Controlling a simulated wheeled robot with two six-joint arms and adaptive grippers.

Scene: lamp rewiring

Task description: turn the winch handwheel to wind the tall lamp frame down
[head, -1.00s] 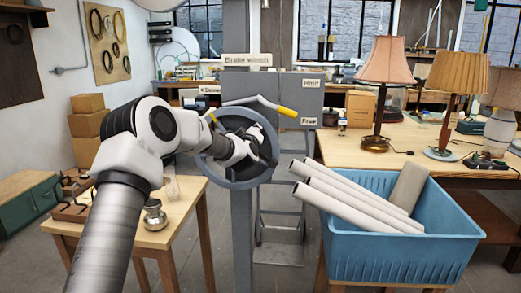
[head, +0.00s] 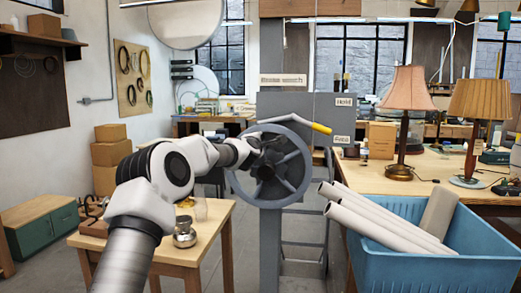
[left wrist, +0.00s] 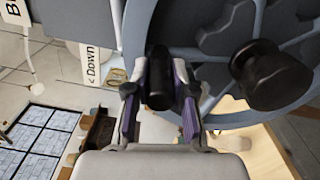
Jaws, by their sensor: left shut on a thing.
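The grey spoked handwheel (head: 303,183) stands upright on a grey post in the head view. It fills the upper right of the left wrist view (left wrist: 222,68). My left gripper (head: 256,146) is at the wheel, up and left of its hub. In the left wrist view its two fingers (left wrist: 158,100) are shut on the wheel's black handle (left wrist: 157,72). The dark hub (left wrist: 270,72) is to the right of the handle. The lamp frame cannot be clearly made out. My right gripper is not in view.
A lever with a yellow tip (head: 321,128) sits above the wheel, before a grey box (head: 290,103) labelled Hold. A blue crate (head: 415,270) of pale tubes stands at the right. A small wooden table (head: 150,252) with a metal jar (head: 184,236) is at the left.

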